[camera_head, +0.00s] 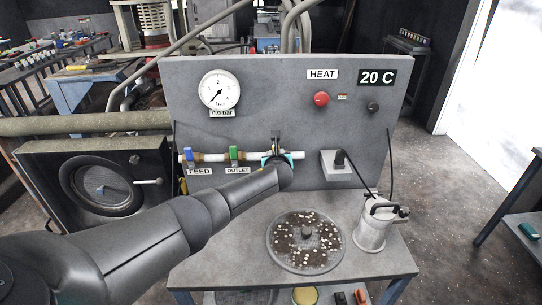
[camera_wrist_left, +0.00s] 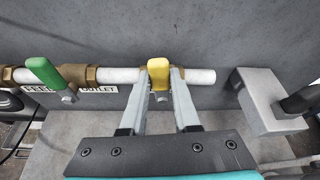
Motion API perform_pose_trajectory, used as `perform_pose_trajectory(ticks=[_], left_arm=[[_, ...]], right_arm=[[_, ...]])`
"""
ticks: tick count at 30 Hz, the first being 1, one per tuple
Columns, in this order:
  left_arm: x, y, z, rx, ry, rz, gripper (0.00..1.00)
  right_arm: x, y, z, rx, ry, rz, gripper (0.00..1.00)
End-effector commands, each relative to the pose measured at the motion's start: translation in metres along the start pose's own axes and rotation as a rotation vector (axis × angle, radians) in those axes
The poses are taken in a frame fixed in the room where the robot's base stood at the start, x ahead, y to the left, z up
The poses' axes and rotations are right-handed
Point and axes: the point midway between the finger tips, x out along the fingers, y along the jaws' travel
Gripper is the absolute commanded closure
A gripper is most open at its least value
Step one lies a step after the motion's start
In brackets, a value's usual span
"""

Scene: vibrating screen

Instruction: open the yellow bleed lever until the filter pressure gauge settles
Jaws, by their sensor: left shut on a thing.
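The yellow bleed lever (camera_wrist_left: 158,72) stands on a white pipe (camera_wrist_left: 200,76) in the left wrist view. My left gripper (camera_wrist_left: 160,80) is shut on it, one finger on each side. In the head view my left gripper (camera_head: 277,152) is at the right part of the pipe, and my arm and hand hide most of the lever. The pressure gauge (camera_head: 219,90) on the grey panel has its needle at the low end, and the label below it reads 0.0 bar. My right gripper is not in view.
Left of the yellow lever are a blue FEED lever (camera_head: 188,154) and a green OUTLET lever (camera_head: 234,153). A grey box (camera_head: 340,168) is to the right. A round tray of dark grains (camera_head: 272,240) and a metal canister (camera_head: 372,232) stand on the bench below.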

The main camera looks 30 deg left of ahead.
Motion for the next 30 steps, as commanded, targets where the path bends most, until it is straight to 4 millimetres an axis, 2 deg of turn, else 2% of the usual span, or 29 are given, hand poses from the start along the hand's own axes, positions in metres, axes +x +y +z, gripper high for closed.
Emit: perform_pose_trajectory(ticks=[10,26,27,30], left_arm=[[0.0015,-0.0078,0.0008,0.129,-0.001,0.054,1.00],[0.0016,-0.0086,-0.0007,0.153,0.000,0.063,1.00],[0.0016,-0.0086,-0.0007,0.154,0.000,0.063,0.68],[0.0016,-0.0086,-0.0008,0.153,0.000,0.062,0.57]], right_arm=[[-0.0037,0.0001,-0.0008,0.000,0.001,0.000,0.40],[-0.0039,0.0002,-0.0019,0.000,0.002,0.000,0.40],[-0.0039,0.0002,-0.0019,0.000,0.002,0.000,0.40],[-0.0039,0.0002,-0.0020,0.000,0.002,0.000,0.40]])
